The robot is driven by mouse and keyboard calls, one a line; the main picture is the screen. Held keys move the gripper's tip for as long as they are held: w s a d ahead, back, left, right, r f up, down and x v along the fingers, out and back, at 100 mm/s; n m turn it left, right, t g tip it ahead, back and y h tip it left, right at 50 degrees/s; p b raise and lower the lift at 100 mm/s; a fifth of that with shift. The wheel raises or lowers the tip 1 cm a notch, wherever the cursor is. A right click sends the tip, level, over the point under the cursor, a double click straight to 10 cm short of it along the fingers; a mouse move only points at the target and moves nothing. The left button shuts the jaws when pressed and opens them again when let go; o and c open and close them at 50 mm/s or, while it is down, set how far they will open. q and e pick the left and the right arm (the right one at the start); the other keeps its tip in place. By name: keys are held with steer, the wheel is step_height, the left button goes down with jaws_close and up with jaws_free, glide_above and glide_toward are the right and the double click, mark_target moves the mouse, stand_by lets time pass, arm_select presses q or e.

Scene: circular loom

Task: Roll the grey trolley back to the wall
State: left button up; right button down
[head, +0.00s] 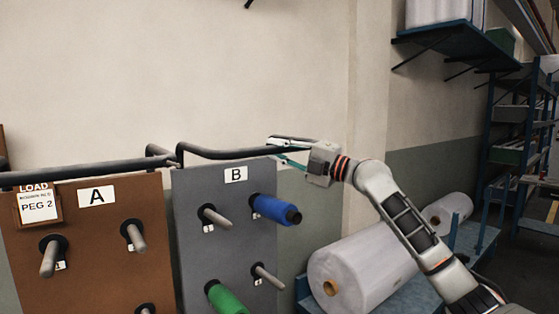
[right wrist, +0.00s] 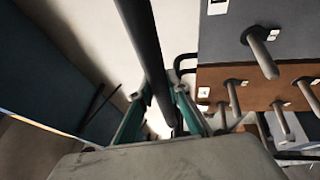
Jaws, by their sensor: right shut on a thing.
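The grey trolley (head: 190,255) shows as an upright grey panel marked B, with pegs, a blue spool (head: 272,209) and a green spool (head: 226,299). Its base and wheels are out of view. A black handle bar (head: 222,154) runs along its top. My right gripper (head: 281,151) is shut on this bar near its right end. In the right wrist view the bar (right wrist: 143,45) passes between the teal fingers, and the grey panel (right wrist: 232,48) is at the upper right. The wall (head: 250,70) stands behind the trolley. My left gripper is not in view.
A brown trolley (head: 90,275) marked A, with a "PEG 2" load card (head: 37,205), stands close on the left. Large wrapped rolls (head: 355,270) lie on a blue rack at the right. A blue wall shelf (head: 437,38) hangs above; blue shelving (head: 490,150) stands far right.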

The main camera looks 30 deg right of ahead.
steer(key=shift+w+f, duration=0.1)
steer(key=shift+w, duration=0.3)
steer(key=shift+s, duration=0.1)
steer(key=c, duration=1.9)
jaws_free()
steer(key=v, duration=1.2)
